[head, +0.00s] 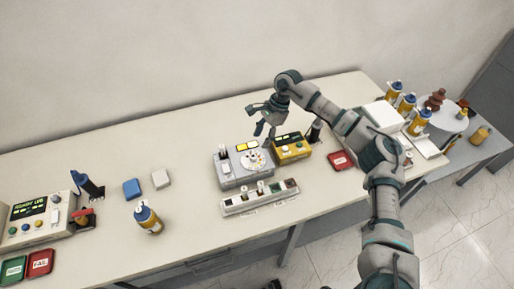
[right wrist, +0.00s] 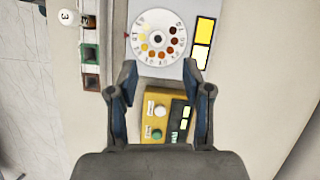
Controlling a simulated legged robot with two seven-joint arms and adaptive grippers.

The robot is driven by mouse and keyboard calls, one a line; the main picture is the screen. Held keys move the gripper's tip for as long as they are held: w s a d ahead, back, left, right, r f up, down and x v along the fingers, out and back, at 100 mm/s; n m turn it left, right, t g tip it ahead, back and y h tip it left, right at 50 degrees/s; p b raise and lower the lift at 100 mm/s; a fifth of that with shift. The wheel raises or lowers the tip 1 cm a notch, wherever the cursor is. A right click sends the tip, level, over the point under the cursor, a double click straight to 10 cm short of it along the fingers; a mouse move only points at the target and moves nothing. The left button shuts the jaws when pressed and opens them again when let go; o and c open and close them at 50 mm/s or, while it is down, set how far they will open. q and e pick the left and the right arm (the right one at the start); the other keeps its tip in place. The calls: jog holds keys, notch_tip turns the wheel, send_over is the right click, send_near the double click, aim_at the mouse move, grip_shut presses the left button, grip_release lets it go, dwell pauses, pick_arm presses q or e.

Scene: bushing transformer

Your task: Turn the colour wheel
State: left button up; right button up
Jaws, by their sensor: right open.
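The colour wheel (right wrist: 158,39) is a white disc with a ring of yellow-to-dark-brown dots and a dark centre. It sits on a grey device (head: 237,177), and it also shows in the head view (head: 254,160). Yellow windows (right wrist: 203,43) are beside the wheel on the device. My right gripper (right wrist: 166,80) is open and empty, above the device. In the right wrist view its fingertips are near the wheel's edge, with the wheel beyond them. I cannot tell the exact height of the fingers. My left gripper is not in view.
A yellow device (head: 293,150) with buttons stands right beside the grey one. A rack with coloured squares (head: 260,199) lies in front. A red pad (head: 340,160) is to the right. Bottles (head: 149,219) and a meter (head: 38,220) stand at left. The table's front middle is clear.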

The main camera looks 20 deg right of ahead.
jog(key=shift+v, duration=1.75)
jog(key=shift+d, duration=0.15)
